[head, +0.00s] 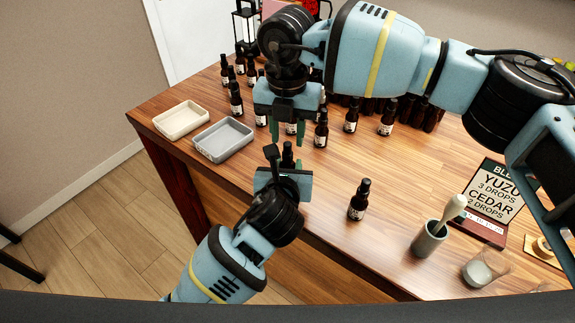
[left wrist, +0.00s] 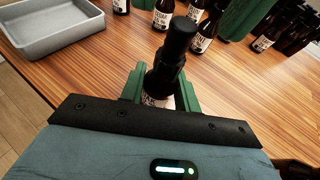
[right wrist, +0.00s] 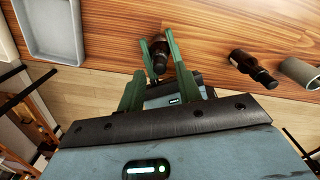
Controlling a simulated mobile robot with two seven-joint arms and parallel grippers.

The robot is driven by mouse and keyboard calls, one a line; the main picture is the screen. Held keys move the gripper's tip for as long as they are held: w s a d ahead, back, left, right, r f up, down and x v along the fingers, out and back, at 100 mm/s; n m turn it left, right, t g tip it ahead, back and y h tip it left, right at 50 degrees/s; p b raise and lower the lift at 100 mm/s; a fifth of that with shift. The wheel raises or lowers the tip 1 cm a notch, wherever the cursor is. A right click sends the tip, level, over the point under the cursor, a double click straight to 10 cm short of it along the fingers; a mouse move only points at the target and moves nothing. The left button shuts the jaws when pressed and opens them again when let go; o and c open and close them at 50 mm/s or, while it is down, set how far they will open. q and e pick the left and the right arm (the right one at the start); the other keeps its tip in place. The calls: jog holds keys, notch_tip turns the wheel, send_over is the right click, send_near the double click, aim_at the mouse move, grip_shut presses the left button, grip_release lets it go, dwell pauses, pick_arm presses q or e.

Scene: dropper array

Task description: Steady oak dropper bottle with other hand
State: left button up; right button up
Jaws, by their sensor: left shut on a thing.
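A dark dropper bottle (head: 288,153) with a black cap is between the fingers of my left gripper (head: 285,165), at the near side of the table. In the left wrist view the bottle (left wrist: 170,58) stands roughly upright, its label mostly hidden; I cannot read whether it says oak. My left gripper (left wrist: 160,92) is shut on it. My right gripper (head: 287,132) points down above and just beyond the bottle, its fingers apart and empty. In the right wrist view the bottle (right wrist: 160,57) shows between the right gripper's (right wrist: 158,65) open fingers, not visibly touched by them.
Another dropper bottle (head: 358,202) stands alone to the right, near a grey cup (head: 429,240) with a pestle-like tool, a glass (head: 478,270) and a recipe sign (head: 494,195). A grey tray (head: 222,140) and cream tray (head: 181,120) lie left. Several bottles (head: 351,115) stand behind.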

aim_at(288, 144)
jog(key=shift+f, duration=2.85)
jog(key=shift+c, duration=0.4)
jog(key=c, duration=0.4)
jog(key=o, duration=0.9)
jog(key=shift+c, duration=0.2)
jog(key=shift+r, duration=0.1)
